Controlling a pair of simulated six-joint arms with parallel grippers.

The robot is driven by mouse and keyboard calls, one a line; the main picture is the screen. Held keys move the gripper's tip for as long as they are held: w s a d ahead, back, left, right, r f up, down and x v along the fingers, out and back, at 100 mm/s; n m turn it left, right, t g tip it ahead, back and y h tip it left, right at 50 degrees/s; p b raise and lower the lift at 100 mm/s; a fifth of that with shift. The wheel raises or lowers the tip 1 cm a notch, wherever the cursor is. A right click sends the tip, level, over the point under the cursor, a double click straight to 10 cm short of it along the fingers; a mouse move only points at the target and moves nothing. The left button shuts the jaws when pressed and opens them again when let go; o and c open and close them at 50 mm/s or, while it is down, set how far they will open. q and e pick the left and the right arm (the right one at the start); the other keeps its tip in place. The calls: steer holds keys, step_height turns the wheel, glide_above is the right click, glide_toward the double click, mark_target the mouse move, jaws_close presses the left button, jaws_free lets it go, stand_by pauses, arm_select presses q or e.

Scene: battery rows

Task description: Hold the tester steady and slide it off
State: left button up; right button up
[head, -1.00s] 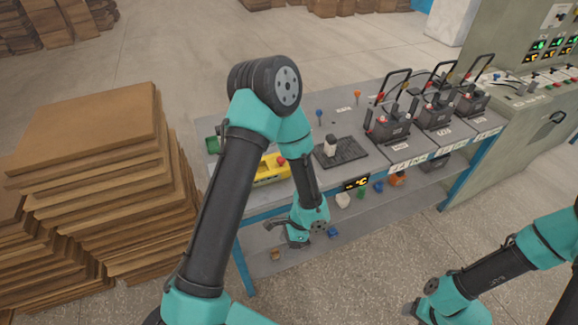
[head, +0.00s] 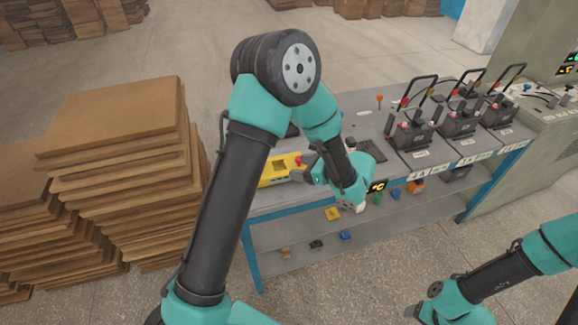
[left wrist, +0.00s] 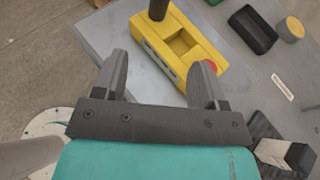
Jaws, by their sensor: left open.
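The tester looks to be the yellow box (head: 276,172) with a red button, lying on the bench top near its left end. In the left wrist view the same yellow box (left wrist: 168,34) shows a square recess, a black knob on one end and a red button on the other. My left gripper (head: 311,166) is open beside it, with its fingers pointing at the box. In the left wrist view the fingers (left wrist: 163,64) stand apart with the box's near side around their tips; contact cannot be told. My right gripper (head: 413,308) is small and dark at the lower right, its jaws unclear.
Several black batteries (head: 411,134) with handles stand in a row on the bench. A ribbed black mat (head: 368,149) and a black-and-white block (left wrist: 288,154) are right of the tester. Small coloured blocks lie on the lower shelf (head: 300,262). Cardboard stacks (head: 115,170) stand at left.

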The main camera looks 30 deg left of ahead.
arm_select(q)
steer(key=shift+a+r, duration=0.15)
steer(key=shift+r, duration=0.05)
steer(key=x, duration=1.7)
steer(key=shift+s+a+f, duration=0.1)
steer(key=shift+s+a, duration=0.05)
steer(key=shift+a, duration=0.1)
jaws_close()
stand_by(0.4)
stand_by(0.8)
